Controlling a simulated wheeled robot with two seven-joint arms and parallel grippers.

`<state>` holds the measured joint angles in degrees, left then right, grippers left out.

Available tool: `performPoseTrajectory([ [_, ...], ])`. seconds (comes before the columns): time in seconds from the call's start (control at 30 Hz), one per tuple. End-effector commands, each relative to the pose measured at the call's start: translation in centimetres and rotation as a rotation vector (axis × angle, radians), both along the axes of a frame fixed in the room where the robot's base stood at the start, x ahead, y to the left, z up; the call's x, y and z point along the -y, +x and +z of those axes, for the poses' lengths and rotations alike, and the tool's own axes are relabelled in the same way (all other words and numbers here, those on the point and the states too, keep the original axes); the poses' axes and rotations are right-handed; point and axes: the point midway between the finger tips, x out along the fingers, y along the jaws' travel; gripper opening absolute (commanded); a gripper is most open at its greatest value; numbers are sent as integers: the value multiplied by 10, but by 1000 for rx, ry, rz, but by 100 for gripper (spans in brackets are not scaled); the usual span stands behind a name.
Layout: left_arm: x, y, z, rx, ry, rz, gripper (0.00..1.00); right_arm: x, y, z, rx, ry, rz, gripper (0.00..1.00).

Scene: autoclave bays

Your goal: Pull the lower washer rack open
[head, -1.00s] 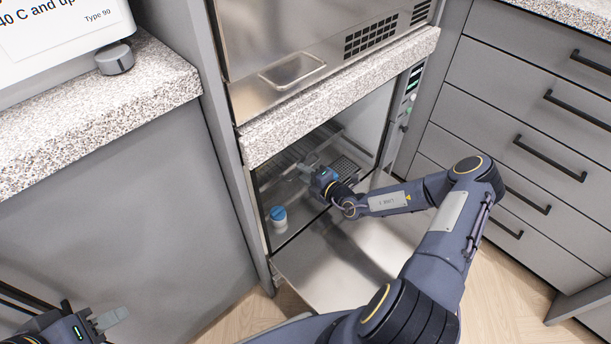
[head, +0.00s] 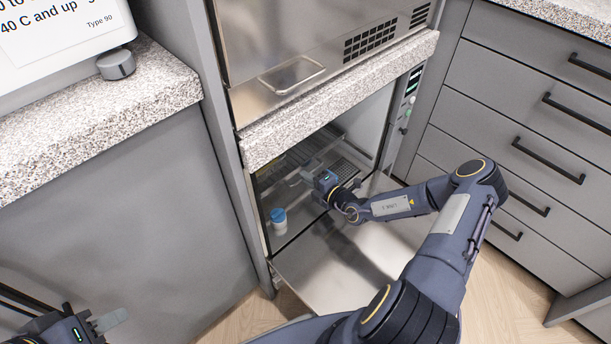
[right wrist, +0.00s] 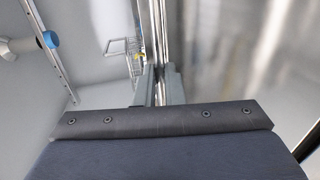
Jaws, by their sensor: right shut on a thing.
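The lower washer rack (head: 341,167) is a metal wire and mesh rack inside the open lower washer chamber in the head view. Its wire end (right wrist: 122,47) also shows in the right wrist view. My right gripper (head: 309,168) reaches through the chamber opening, at the rack's front. In the right wrist view its fingers (right wrist: 156,84) are shut on a thin metal rail that I take to be the rack's front edge. The exact contact is small and partly hidden by the gripper. My left gripper (head: 115,319) is at the lower left, away from the washer; its finger gap is unclear.
The washer's door (head: 350,250) lies folded down below my right forearm. A granite ledge (head: 340,95) runs above the opening. Grey drawers (head: 525,155) stand at the right.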

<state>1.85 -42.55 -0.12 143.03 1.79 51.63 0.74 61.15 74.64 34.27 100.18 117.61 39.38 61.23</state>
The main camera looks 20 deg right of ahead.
Motion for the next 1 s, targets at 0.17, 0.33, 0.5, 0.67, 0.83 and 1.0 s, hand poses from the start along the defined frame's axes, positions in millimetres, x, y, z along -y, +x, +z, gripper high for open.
performPoseTrajectory([
  [0.17,0,0,18,0,0,0,36,11,-32,4,-6,1,-3,0],
  [0.33,0,0,34,0,0,0,36,27,-74,4,-7,1,-5,0],
  [0.5,0,0,45,0,0,0,36,42,-119,2,-7,2,-5,0],
  [0.67,0,0,52,0,0,0,36,57,-161,2,-6,0,-6,0],
  [0.83,0,0,56,0,0,0,36,72,-206,1,-5,0,-6,0],
  [1.0,0,0,58,0,0,0,36,88,-249,0,-5,-1,-4,0],
])
